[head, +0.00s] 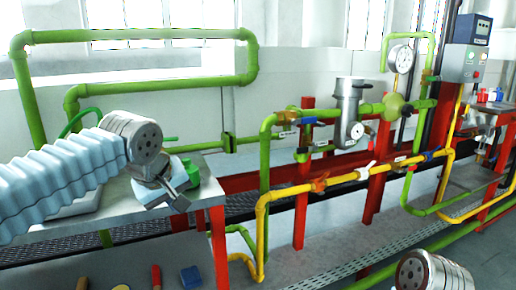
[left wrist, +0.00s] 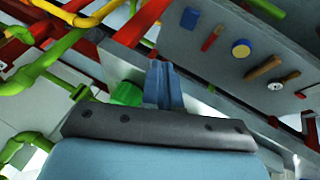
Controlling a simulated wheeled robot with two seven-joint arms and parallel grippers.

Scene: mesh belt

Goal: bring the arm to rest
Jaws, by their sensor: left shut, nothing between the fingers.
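My left arm, in a pale blue ribbed sleeve, comes in from the left in the head view. Its gripper (head: 180,197) is over the grey bench top (head: 207,190), near the bench's right end. In the left wrist view the left gripper's fingers (left wrist: 163,72) are together with nothing between them. A green object (head: 191,171) is just beyond the fingers; a green object also shows beside them in the left wrist view (left wrist: 127,94). I cannot tell whether they touch. Only the round grey wrist (head: 432,272) of my right arm shows, at the bottom; its gripper is out of frame.
A lower surface (head: 105,268) holds several small items, among them a blue block (head: 191,276). Green pipes (head: 140,82) and yellow pipes (head: 330,181) on red posts (head: 302,200) stand behind and right of the bench. A control box (head: 466,62) is at far right.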

